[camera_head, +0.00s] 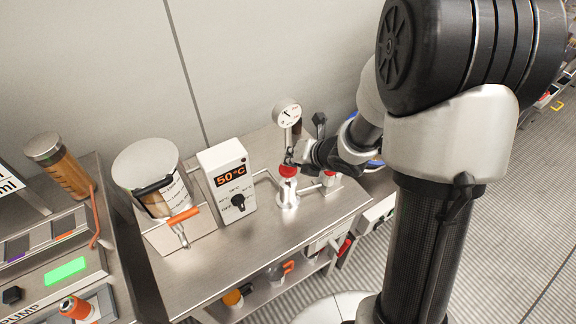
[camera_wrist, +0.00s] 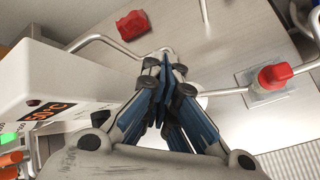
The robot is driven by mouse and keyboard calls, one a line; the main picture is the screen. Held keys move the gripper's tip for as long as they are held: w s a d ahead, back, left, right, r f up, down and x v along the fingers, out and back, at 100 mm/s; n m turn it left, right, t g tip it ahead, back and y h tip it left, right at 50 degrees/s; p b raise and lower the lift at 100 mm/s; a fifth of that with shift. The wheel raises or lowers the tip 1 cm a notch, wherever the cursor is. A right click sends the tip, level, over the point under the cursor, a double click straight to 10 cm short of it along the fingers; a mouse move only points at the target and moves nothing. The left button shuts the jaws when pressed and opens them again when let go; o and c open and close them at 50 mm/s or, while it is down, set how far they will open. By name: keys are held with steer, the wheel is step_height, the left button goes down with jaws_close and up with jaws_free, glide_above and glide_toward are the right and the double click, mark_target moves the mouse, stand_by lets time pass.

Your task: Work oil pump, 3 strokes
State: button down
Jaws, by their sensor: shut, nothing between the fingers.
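My gripper (camera_head: 296,163) is at the fittings right of the white control box, its fingers close to a red-topped white fitting (camera_head: 288,192). I cannot tell whether they touch it. In the wrist view the gripper (camera_wrist: 168,72) is shut and empty, its fingers hiding what lies behind them. No part is clearly marked as the oil pump. A white round gauge (camera_head: 287,113) stands above the fitting. A second red cap (camera_head: 329,178) is just to the right; it also shows in the wrist view (camera_wrist: 275,76).
The control box (camera_head: 226,180) reads 50°C. Left of it are a metal drum (camera_head: 143,168) and an orange-handled lever (camera_head: 183,217). A panel labelled PUMP is at far left, with an orange knob (camera_head: 75,308). The steel counter (camera_head: 215,255) is bare in front.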

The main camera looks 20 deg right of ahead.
steer(key=shift+f+b, duration=1.25)
steer(key=shift+b, duration=0.1)
stand_by(0.9)
steer(key=shift+r, duration=0.1)
steer(key=shift+r+p, duration=1.65)
steer(key=shift+r, duration=0.4)
step_height(320, 180, up, 5)
steer(key=p, duration=0.4)
